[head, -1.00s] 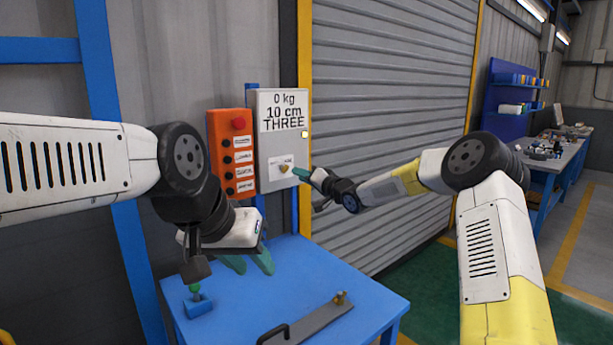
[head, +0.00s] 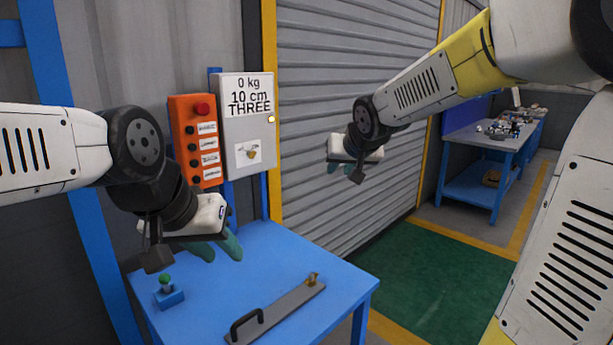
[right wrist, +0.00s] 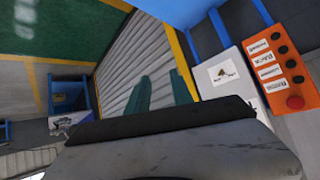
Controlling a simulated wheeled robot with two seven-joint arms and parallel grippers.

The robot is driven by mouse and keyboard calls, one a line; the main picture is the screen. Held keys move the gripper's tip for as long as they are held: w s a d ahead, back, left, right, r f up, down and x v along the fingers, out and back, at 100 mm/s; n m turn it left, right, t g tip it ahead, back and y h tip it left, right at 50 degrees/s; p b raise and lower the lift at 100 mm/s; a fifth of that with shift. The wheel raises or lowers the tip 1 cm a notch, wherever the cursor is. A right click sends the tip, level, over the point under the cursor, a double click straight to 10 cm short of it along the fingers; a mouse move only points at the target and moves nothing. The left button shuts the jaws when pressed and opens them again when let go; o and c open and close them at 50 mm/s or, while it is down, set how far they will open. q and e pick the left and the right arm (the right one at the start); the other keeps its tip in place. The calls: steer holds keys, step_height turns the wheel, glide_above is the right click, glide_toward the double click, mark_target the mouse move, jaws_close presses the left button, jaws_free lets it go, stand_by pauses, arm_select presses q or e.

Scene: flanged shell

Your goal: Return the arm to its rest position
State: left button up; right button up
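My right gripper (head: 346,170) hangs in front of the grey roller shutter in the head view, clear of everything. Its two teal fingers also show in the right wrist view (right wrist: 159,92), with a gap between them and nothing held. My left gripper (head: 218,249) is over the back of the blue table, its teal fingers spread and empty. The grey box (head: 240,125), with "0 kg 10 cm THREE" and a label showing a brass-coloured shape, stands left of my right gripper. It also shows in the right wrist view (right wrist: 224,82).
The blue table (head: 210,310) carries a grey plate (head: 285,310) with a black handle and a small brass part. A blue block with a green knob (head: 168,293) stands at left. An orange control box (head: 197,140) adjoins the grey box. Green floor (head: 440,275) lies open at right.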

steer(key=s+d+f+g, duration=0.2)
steer(key=s+d, duration=0.1)
steer(key=s, duration=1)
steer(key=s+d+f+g, duration=0.1)
steer(key=s+d+f, duration=0.2)
steer(key=s, duration=1)
steer(key=shift+s+f+g, duration=0.15)
steer(key=shift+g, duration=0.25)
